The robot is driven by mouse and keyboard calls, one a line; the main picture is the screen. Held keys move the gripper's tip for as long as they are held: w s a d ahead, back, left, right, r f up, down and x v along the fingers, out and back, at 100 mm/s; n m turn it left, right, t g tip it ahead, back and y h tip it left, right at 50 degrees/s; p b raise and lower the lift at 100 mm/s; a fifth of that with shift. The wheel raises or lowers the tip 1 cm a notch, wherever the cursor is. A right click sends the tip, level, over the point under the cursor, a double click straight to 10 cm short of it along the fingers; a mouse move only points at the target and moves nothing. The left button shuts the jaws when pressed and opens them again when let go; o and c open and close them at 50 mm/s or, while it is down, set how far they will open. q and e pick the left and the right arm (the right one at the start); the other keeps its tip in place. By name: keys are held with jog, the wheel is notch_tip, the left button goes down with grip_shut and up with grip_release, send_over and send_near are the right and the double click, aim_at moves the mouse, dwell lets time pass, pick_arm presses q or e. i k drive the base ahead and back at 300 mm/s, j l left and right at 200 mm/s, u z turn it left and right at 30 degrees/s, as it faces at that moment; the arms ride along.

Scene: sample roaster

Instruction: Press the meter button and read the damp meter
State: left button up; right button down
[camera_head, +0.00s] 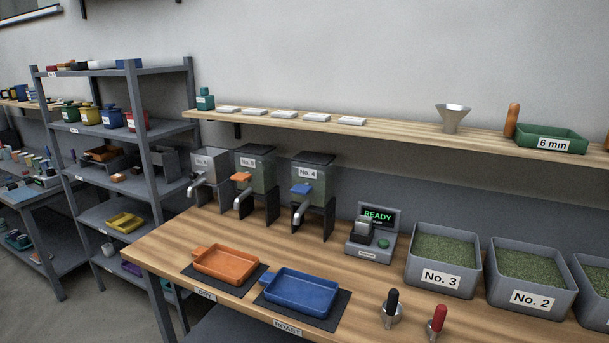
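The damp meter (366,247) stands on the wooden bench, left of the No. 3 bin. It is a grey device with a raised screen (379,216) that shows "READY" in green letters. A round green button (384,244) sits on the right of its base, beside a grey block-like part (363,232). A small label on its front is too small to read surely. Neither of my grippers shows in the head view.
An orange tray (226,280) and a blue tray (265,293) lie on dark mats near the front edge. Dispensers (312,172) stand behind. Grey bins of green beans (440,284) stand right. A wall shelf (400,130) runs above.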

aim_at(383, 242)
jog(key=i+j+z, duration=0.1)
jog(key=i+j, duration=0.25)
jog(key=i+j+z, duration=0.1)
jog(key=i+j, duration=0.2)
jog(key=i+j+z, duration=0.1)
jog(key=i+j, duration=0.25)
jog(key=j, duration=0.2)
jog(key=i+j+z, duration=0.1)
jog(key=i+j, duration=0.2)
jog(key=j, duration=0.1)
